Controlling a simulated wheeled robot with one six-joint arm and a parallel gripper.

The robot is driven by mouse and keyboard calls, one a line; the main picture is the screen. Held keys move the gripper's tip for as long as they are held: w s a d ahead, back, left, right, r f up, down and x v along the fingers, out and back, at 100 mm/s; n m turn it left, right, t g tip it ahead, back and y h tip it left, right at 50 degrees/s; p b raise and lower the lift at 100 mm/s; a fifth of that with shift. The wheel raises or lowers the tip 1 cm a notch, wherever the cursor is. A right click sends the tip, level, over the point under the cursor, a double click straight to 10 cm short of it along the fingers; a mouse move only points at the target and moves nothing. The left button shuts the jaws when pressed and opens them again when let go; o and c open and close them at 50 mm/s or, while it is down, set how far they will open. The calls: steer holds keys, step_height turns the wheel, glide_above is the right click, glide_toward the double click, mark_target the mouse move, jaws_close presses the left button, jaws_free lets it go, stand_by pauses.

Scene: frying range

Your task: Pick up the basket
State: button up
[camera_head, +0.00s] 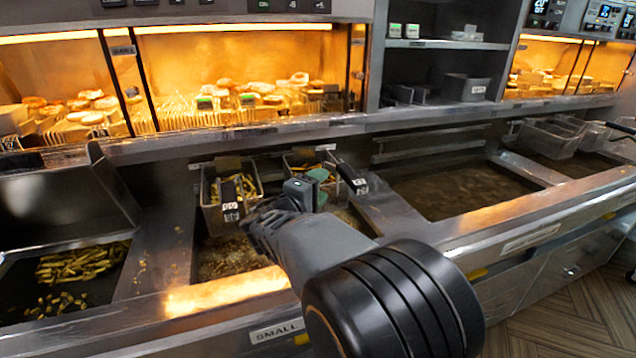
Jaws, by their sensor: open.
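Two metal fry baskets hang side by side over the fryer vat behind my arm. The left basket (208,191) holds fries, and its dark handle with white labels (230,200) points toward the front. The right basket (327,157) also holds fries. Its dark handle (351,179) has a white label, and my arm hides part of this basket. My gripper (259,219) is open, just in front and to the right of the left basket's handle. The arm hides much of the fingers, and I cannot tell whether they touch the handle.
A tray of loose fries (75,268) lies at the left. An empty oil vat (460,190) is to the right, with more baskets (548,138) beyond it. The steel front ledge (225,292) runs below my arm. Heated shelves with food (225,97) stand behind.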

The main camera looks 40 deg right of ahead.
mark_target(339, 171)
steer(key=p+x, duration=0.2)
steer(key=x, duration=0.7)
steer(key=shift+d+p, duration=0.4)
jaws_close()
stand_by(0.5)
